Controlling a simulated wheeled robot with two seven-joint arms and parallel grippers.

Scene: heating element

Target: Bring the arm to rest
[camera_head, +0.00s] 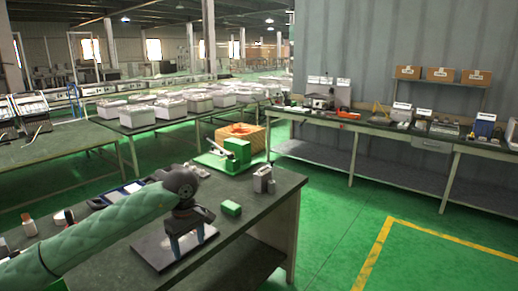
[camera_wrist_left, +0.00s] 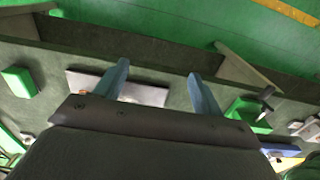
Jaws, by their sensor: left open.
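My left arm comes in from the left in the head view, over the near dark workbench (camera_head: 255,215). My left gripper (camera_head: 187,243) points down above a dark flat plate (camera_head: 150,257) on that bench. Its two blue-grey fingers are apart, with nothing seen held between them. In the left wrist view the open gripper (camera_wrist_left: 158,72) shows with a pale flat plate (camera_wrist_left: 85,82) beyond the fingers, partly hidden by them. Whether the fingertips touch anything I cannot tell. My right gripper is not in view.
A green block (camera_head: 231,208), a grey metal part (camera_head: 263,180) and a green lever device (camera_head: 236,156) stand on the bench right of and behind the gripper. A blue-edged tray (camera_head: 118,195) lies behind the arm. Green floor is open to the right.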

